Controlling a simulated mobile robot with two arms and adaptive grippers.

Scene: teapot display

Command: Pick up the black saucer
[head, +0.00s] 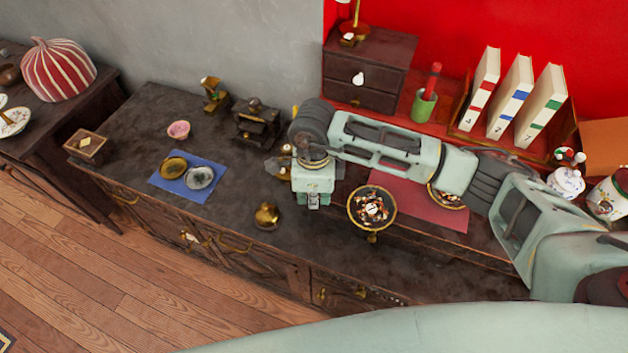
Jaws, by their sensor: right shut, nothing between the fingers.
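A round black saucer (371,208) with a gold rim and a pale and orange pattern is at the front left corner of the red mat (425,208). A small gold piece shows just below its front edge. A second black, gold-rimmed dish (449,203) is farther right on the mat, partly hidden by my right arm. I cannot tell which one the task means. My right gripper (313,201) points down, shut and empty, over the dark cabinet top, left of the nearer saucer and apart from it. My left gripper is not in view.
A blue mat (184,193) with two small dishes and a pink bowl (179,130) are to the left. A gold pot (267,216) stands near the cabinet's front edge. Behind are a drawer box (385,60), a green cup (424,105) and books (510,97). Bare top lies around the gold pot.

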